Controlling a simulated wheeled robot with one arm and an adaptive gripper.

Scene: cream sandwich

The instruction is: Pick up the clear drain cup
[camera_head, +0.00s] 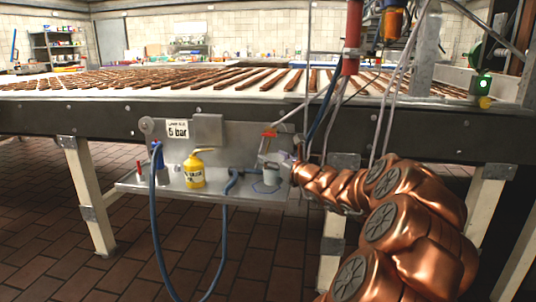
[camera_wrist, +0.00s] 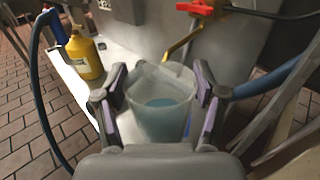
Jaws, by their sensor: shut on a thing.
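The clear drain cup (camera_wrist: 160,108) is a translucent cup with bluish liquid in it. In the wrist view it sits between the two fingers of my gripper (camera_wrist: 158,100), with the purple-grey pads on its left and right sides. My gripper is shut on it. In the head view the cup (camera_head: 271,174) shows small at the right end of the metal shelf, beside my gripper (camera_head: 279,168). Whether its base rests on the shelf cannot be told.
A yellow oil can (camera_head: 194,171) stands left on the narrow metal shelf (camera_head: 135,184). A red-handled valve (camera_wrist: 195,9) with a brass pipe is just above and behind the cup. A blue hose (camera_head: 154,200) hangs at the left. The conveyor (camera_head: 90,116) runs above.

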